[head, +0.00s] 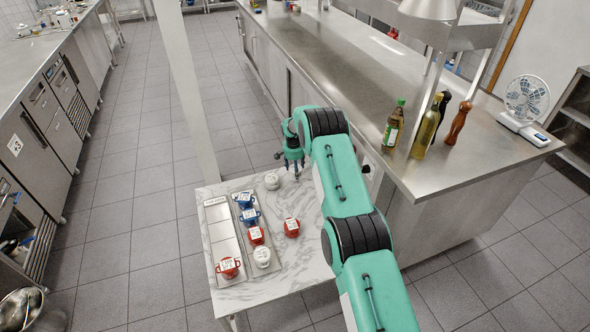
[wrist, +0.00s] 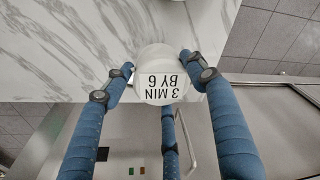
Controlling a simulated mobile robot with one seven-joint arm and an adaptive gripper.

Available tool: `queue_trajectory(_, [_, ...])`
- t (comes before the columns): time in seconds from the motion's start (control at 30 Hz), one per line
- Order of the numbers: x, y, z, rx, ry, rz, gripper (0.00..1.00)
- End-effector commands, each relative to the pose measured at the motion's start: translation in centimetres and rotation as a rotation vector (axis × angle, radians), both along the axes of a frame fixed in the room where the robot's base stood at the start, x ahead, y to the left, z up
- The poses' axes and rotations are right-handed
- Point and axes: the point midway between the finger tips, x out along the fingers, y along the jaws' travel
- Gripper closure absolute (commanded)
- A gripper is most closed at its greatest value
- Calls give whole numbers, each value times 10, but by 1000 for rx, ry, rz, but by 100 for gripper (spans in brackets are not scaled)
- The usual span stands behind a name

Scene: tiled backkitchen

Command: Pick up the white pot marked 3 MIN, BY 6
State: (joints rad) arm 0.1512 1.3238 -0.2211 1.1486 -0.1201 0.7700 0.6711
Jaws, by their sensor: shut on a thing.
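A white pot (wrist: 157,68) with the label "3 MIN BY 6" sits between the fingers of my gripper (wrist: 158,80) in the wrist view. The label appears upside down there. The blue fingers are shut on the pot. In the head view my gripper (head: 291,166) is over the far right part of the marble table (head: 308,248), beside the steel counter. I cannot clearly make out the held pot in that view.
A grey tray (head: 219,238) at the table's left holds a red pot (head: 229,268). A second tray beside it has blue, red and white pots in a row. A loose red pot (head: 291,228) stands to their right. Bottles (head: 394,125) stand on the steel counter (head: 352,66).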

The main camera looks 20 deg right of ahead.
Motion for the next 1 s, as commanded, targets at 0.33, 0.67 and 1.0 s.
queue_trajectory(0.33, [-47,8,9,0,-2,-1,80])
queue_trajectory(0.67, [-99,17,13,0,-1,0,80])
queue_trajectory(1.0, [-135,23,15,-1,-2,0,80])
